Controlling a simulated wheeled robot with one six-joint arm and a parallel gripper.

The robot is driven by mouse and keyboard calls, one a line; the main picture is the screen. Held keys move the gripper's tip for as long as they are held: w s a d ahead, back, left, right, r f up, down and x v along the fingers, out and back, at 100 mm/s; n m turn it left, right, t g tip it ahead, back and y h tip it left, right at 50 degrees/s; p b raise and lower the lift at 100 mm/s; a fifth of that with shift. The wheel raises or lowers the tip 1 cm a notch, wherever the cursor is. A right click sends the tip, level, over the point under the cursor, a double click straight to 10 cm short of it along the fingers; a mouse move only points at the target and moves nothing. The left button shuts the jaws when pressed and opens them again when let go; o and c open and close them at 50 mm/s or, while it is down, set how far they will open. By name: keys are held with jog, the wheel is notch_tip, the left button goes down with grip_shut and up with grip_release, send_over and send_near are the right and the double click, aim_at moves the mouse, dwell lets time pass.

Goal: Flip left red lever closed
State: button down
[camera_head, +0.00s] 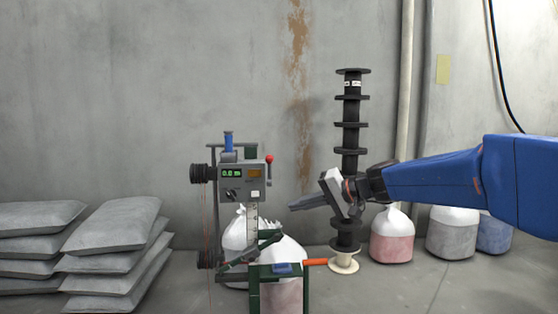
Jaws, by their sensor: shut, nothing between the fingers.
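A small lever with a red ball knob (270,158) stands upright at the right side of a grey machine box (243,181). It is the only red-knobbed lever I can make out; I see no second one to its left. My gripper (292,207) comes in from the right on my blue arm. Its dark fingers are shut and empty and point left. The fingertips are to the right of the box and lower than the red knob, apart from both in the picture. The depth between them is hard to tell.
An orange handle (316,262) sticks out right from a green frame (254,288) below the box. A tall stack of black spools (351,125) stands behind my gripper. Grey sacks (110,225) lie at left; tied bags (392,240) stand at right.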

jog(key=w+d+r+m+t+y, duration=0.1)
jog(key=w+r+t, duration=0.15)
jog(key=w, duration=0.45)
jog(key=w+d+r+m+t+y, duration=0.1)
jog(key=w+r, duration=0.2)
jog(key=w, duration=0.4)
jog(key=m+t, duration=0.3)
send_near(270, 171)
jog(key=w+d+r, duration=0.5)
jog(key=shift+d, duration=0.2)
jog(key=w+a, duration=0.3)
jog(key=a, duration=0.5)
jog(key=shift+w+a+r, duration=0.2)
jog(key=shift+a+r, duration=0.15)
jog(key=shift+s+d+n, duration=0.1)
jog(key=shift+n, duration=0.2)
